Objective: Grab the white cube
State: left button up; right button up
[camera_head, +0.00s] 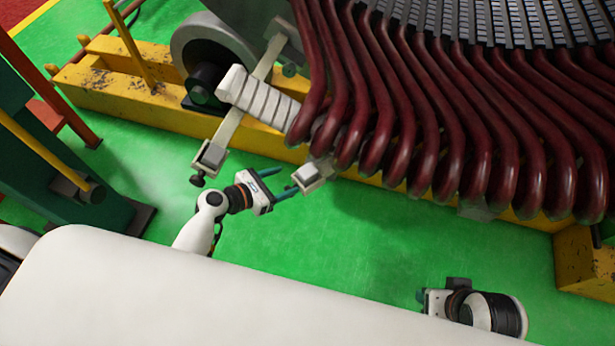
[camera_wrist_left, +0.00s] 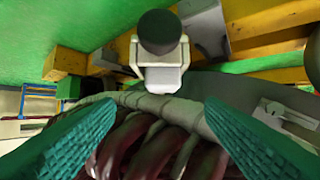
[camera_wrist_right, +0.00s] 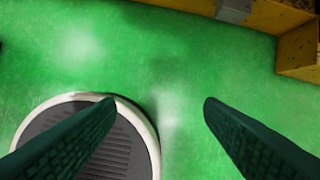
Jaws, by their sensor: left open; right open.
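No free-standing white cube shows clearly. A small whitish block (camera_head: 308,177) sits at the lower end of a clamp under the dark red coils. My left gripper (camera_head: 290,179) is open, with its teal fingers pointing at this block and close to it; I cannot tell if they touch. In the left wrist view a whitish block (camera_wrist_left: 162,78) with a round black knob lies ahead, between and beyond the open fingers (camera_wrist_left: 160,106). A similar block (camera_head: 213,154) with a black knob stands to the left. My right gripper (camera_wrist_right: 160,101) is open and empty over the green floor.
Dark red coils (camera_head: 400,110) hang over the right and the centre. A white-wrapped bundle (camera_head: 258,97) lies beside them. A yellow beam (camera_head: 130,95) runs behind. Green posts (camera_head: 60,190) stand at left. The green floor (camera_head: 370,240) between my grippers is clear.

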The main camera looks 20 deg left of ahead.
aim_at(301, 175)
pick_arm(q)
jog(key=b+x, duration=0.1)
jog(key=x, duration=0.2)
jog(key=b+x, duration=0.1)
jog(key=x, duration=0.2)
jog(key=shift+a+f, duration=0.25)
jog(key=shift+f, duration=0.1)
jog(key=shift+w+d+f, duration=0.1)
jog(key=shift+w+d, duration=0.15)
jog(key=shift+w, duration=0.05)
pick_arm(e)
jog(key=shift+w+a+f+t, duration=0.25)
jog(key=shift+w+f+t, duration=0.15)
jog(key=shift+w+t, duration=0.2)
pick_arm(q)
jog(key=c, duration=1.1)
